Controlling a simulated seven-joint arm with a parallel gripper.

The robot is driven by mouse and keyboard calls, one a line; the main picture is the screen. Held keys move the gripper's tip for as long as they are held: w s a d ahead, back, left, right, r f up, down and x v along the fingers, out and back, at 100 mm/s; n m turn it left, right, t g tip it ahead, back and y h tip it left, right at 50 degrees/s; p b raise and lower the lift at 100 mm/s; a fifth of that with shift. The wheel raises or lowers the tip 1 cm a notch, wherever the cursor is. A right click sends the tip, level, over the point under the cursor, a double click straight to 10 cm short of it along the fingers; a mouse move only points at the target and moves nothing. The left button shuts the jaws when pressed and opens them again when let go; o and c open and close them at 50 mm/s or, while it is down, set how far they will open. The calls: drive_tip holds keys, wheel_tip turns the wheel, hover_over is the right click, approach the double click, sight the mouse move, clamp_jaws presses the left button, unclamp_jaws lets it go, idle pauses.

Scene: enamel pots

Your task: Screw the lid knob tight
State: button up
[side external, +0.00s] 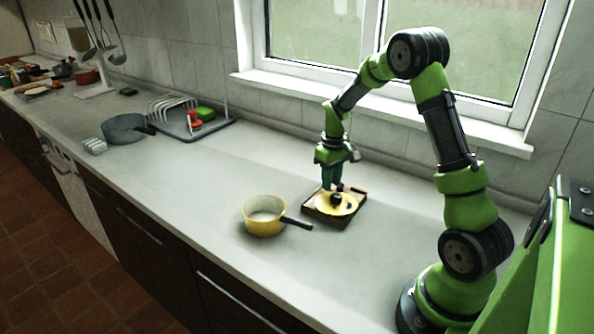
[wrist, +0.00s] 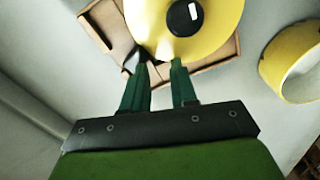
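The yellow lid (side external: 348,207) lies in a shallow brown wooden tray (side external: 327,219) on the counter. It also shows in the wrist view (wrist: 222,38), cut by the top edge. The black knob (wrist: 184,17) sits on the lid; it shows small in the side view (side external: 336,199). I cannot tell how tightly it is seated. In the wrist view the knob lies beyond the fingertips. My gripper also shows in the side view (side external: 331,186).
A yellow pot (side external: 264,222) with a dark handle stands left of the tray, the handle pointing toward it. A grey pot (side external: 123,129) and a dish rack (side external: 182,117) with red and green items stand farther left. The wall and window are behind; the counter's front is clear.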

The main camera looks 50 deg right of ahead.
drive_tip(key=shift+a+f, duration=0.1)
drive_tip(key=shift+a, duration=0.1)
clamp_jaws()
drive_tip(key=m, duration=1.3)
drive_tip(key=shift+m, duration=0.3)
drive_tip(key=m, duration=0.4)
drive_tip(key=shift+d+m, duration=0.1)
drive_tip(key=shift+m, duration=0.3)
drive_tip(key=o, duration=1.3)
unclamp_jaws()
